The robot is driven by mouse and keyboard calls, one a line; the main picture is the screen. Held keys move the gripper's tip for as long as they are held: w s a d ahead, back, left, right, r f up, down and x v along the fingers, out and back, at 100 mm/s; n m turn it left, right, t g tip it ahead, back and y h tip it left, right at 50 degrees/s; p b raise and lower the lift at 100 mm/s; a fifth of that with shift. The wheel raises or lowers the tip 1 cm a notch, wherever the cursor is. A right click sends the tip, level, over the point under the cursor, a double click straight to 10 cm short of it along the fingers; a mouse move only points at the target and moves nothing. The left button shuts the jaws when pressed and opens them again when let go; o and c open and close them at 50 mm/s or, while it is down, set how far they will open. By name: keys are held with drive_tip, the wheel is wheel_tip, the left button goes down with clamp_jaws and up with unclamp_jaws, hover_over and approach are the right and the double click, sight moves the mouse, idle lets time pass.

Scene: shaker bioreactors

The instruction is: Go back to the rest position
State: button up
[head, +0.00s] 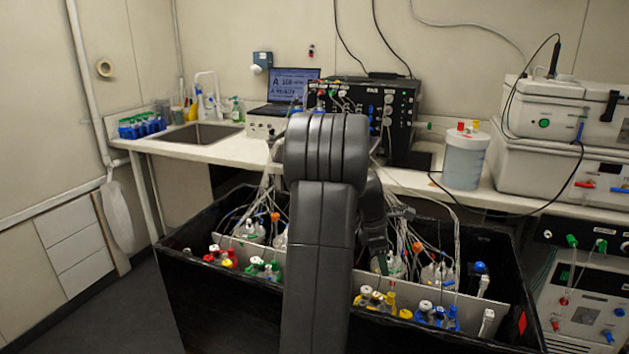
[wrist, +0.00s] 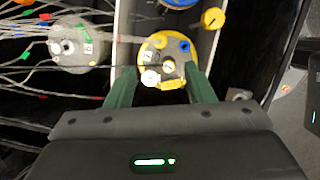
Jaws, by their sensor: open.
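My gripper (wrist: 159,78) is open in the wrist view, with its two green fingers apart. A yellow-rimmed bottle cap (wrist: 152,47) with white ports shows between and just beyond the fingertips. The picture does not show whether the fingers touch it. In the head view my gripper (head: 379,262) is low over the black box (head: 225,302), partly hidden behind my arm. Yellow-capped bottles (head: 376,301) stand in the front row near it. No rest position is marked in either view.
Vessels with many tubes and cables (head: 440,272) stand behind the box's divider. A grey vessel top with tubes (wrist: 78,46) lies left of my gripper in the wrist view. The bench behind holds a laptop (head: 293,86), a black control unit (head: 400,112) and a lidded container (head: 464,160).

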sight(392, 294)
drive_tip(key=b+x, duration=0.1)
drive_tip(key=x, duration=1.2)
drive_tip(key=shift+f, duration=0.15)
drive_tip(key=shift+r, duration=0.35)
